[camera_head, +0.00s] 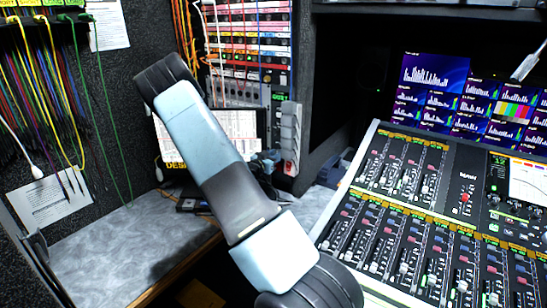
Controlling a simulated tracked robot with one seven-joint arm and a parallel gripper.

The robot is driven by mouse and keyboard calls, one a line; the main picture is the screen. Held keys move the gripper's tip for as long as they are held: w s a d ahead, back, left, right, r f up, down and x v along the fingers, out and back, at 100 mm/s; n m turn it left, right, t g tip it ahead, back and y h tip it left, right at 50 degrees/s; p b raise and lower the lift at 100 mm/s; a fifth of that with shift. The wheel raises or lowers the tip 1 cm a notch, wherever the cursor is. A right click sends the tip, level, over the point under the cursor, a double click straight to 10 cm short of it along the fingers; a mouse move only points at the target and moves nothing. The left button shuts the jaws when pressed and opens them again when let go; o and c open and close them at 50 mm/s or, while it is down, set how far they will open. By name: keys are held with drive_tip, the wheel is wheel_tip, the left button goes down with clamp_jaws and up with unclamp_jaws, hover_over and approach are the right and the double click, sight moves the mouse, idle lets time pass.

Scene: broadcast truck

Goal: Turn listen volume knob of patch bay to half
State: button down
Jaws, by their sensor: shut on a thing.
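A rack panel (250,48) with rows of pink, red and blue label strips stands behind my arm, with orange and white cables at its left; it looks like the patch bay. Its lower part has small dark controls and a small green readout (280,97). I cannot make out which control is the listen volume knob, nor how far it is turned. My arm crosses the middle of the view from lower right to upper left and covers part of the panel's lower left. I cannot make out my gripper; it is hidden behind the arm or out of frame.
A mixing console (400,215) with many faders fills the right, below a lit monitor (475,95). Colored cables (50,90) hang on the left wall above a paper sheet (50,203). A small screen (235,132) stands behind my arm. The grey desktop (115,250) at left is mostly clear.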

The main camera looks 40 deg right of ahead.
drive_tip(key=n, duration=1.2)
idle(0.5)
drive_tip(key=c, duration=0.9)
unclamp_jaws()
drive_tip(key=shift+o, duration=0.2)
drive_tip(key=v, duration=1.4)
drive_tip(key=shift+f, duration=0.15)
